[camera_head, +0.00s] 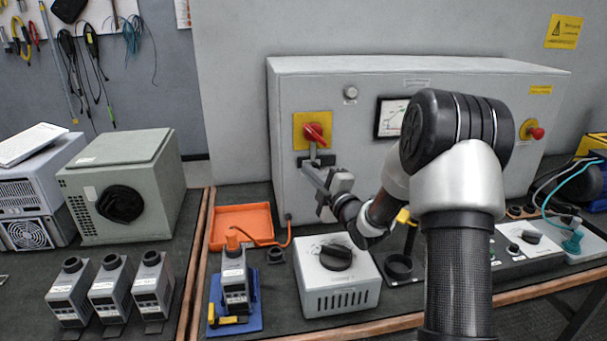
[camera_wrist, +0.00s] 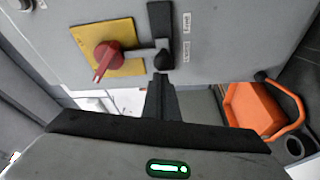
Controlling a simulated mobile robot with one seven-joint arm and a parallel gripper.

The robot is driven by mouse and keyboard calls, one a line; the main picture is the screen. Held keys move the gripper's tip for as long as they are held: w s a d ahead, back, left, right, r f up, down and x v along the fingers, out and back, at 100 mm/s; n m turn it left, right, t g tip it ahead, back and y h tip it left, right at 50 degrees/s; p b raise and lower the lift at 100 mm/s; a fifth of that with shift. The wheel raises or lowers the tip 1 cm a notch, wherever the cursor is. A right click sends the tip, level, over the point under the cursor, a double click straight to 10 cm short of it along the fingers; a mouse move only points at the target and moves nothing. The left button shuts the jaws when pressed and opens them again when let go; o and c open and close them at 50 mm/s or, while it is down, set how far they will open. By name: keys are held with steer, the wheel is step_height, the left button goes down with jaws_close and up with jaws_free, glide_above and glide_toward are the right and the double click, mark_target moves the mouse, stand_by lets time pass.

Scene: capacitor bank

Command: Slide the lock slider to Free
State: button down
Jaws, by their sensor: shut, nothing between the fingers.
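Two small labels stand beside the track; the upper appears to read Free (camera_wrist: 187,22), and the lower one is too blurred to read surely. The knob is beside the lower label. A grey bar runs from the slider toward the red rotary handle (camera_wrist: 107,57) on its yellow plate. My gripper (camera_wrist: 161,80) is shut and empty, its fingertips right at the knob; contact is unclear.
My arm crosses the cabinet's right half.

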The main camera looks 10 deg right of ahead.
mark_target(319, 167)
steer(key=shift+d, duration=0.15)
steer(key=shift+d+b, duration=0.9)
steer(key=shift+d, duration=0.95)
steer(key=shift+a, duration=0.1)
